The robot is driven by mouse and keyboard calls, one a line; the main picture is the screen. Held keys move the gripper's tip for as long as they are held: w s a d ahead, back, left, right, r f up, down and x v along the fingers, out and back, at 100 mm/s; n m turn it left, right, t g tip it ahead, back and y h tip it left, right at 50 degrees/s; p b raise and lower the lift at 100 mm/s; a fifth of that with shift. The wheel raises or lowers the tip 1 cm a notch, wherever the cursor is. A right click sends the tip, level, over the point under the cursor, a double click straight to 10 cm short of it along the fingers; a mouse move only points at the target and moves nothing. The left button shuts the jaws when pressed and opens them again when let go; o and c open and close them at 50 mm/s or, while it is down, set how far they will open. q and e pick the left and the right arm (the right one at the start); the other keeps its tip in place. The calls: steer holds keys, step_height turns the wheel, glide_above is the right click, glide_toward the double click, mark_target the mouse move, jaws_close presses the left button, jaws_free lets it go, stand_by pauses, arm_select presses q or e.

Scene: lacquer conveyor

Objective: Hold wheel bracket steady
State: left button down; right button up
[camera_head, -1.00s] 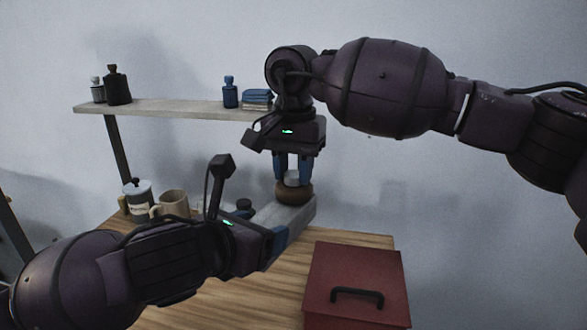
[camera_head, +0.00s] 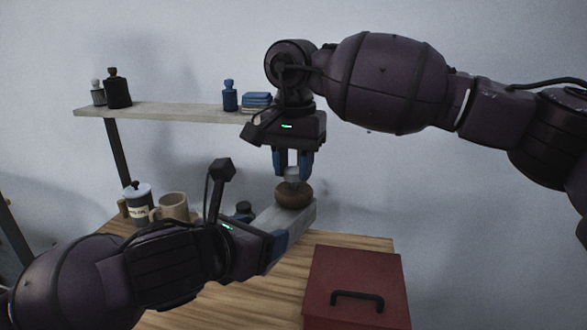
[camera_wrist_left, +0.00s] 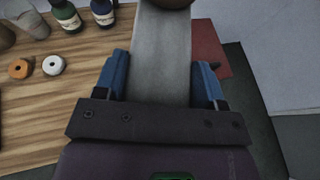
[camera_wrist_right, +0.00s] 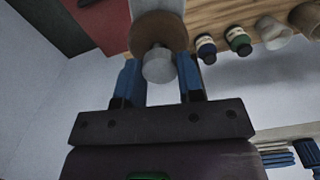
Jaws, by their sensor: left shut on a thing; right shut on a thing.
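The wheel bracket shows as a long pale grey bar (camera_head: 283,219) over the wooden table; in the left wrist view (camera_wrist_left: 162,60) it runs between my blue fingers. My left gripper (camera_head: 276,246) is shut on the bar, one finger on each side. A round brown wheel (camera_head: 294,197) sits at the bar's far right end; in the right wrist view it is a tan disc (camera_wrist_right: 157,27). A pale knob (camera_wrist_right: 158,67) stands up from the wheel's middle. My right gripper (camera_head: 293,164) points down from above and is shut on this knob.
A red box (camera_head: 352,270) with a black handle stands at the table's right. A mug (camera_head: 173,206), a jar (camera_head: 138,200) and small bottles (camera_wrist_right: 238,40) stand on the table. The shelf (camera_head: 160,108) behind holds bottles and blue books (camera_head: 257,99).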

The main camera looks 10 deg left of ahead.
mark_target(293, 170)
arm_select(q)
steer(key=shift+r, duration=0.1)
arm_select(e)
steer(key=shift+r, duration=0.45)
steer(key=shift+r, duration=2)
